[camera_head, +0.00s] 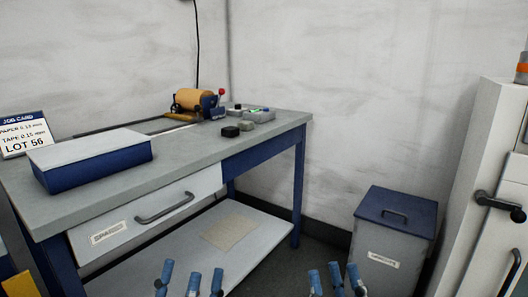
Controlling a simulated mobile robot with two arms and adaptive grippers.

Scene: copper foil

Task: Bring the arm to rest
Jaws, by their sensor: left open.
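My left gripper (190,277) shows at the bottom edge, left of the middle. Its blue fingertips stand apart with nothing between them. My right gripper (334,276) shows at the bottom edge, right of the middle. Its blue fingertips also stand apart and hold nothing visible. Both grippers are in front of the workbench (90,200) and apart from each other. The arms behind the fingers are out of the picture.
The bench carries a blue box with a grey lid (95,160), a job card (25,133), a roll device (195,100) and small blocks (247,122). Its drawer (150,212) has a handle. A blue-lidded bin (393,235) and a white cabinet (490,180) stand right.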

